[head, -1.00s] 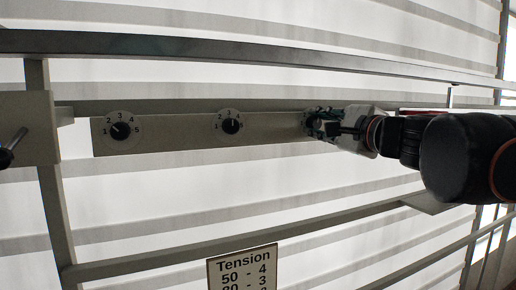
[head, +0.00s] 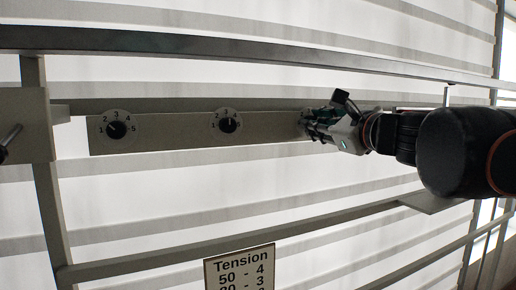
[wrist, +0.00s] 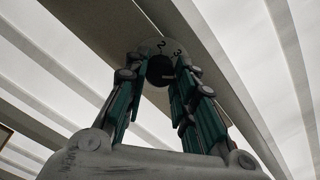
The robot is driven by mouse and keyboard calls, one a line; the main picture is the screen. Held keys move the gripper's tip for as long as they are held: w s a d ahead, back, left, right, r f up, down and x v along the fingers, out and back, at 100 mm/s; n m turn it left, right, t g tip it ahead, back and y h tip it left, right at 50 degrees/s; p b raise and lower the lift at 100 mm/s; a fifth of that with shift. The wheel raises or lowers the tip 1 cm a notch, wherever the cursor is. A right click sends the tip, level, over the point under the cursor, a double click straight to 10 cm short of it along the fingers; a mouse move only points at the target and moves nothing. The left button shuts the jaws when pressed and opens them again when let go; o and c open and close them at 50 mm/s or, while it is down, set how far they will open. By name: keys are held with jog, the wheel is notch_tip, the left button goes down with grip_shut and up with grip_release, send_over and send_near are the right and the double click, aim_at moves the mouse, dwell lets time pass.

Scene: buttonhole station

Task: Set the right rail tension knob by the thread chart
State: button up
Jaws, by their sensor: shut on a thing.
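The right rail tension knob (wrist: 159,72) is a dark round knob on a pale dial in the wrist view. The digits 2 and 3 show on its dial; its pointer cannot be made out. My gripper (wrist: 162,80) has its green-padded fingers shut on this knob. In the head view my gripper (head: 307,123) is at the right end of the rail (head: 175,133) and covers the knob. The thread chart (head: 240,268) is headed "Tension" and reads "50 - 4", then what looks like "80 - 3". Its lower lines are cut off by the frame edge.
Two other dark knobs sit on the rail: a left one (head: 117,130) and a middle one (head: 228,125), each with a numbered dial. A long dark bar (head: 250,55) runs above the rail. A grey post with a lever (head: 8,140) stands at the far left.

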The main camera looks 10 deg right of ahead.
jog(key=shift+w, duration=0.1)
dwell(0.3)
jog(key=o, duration=1.1)
jog(key=v, duration=1.2)
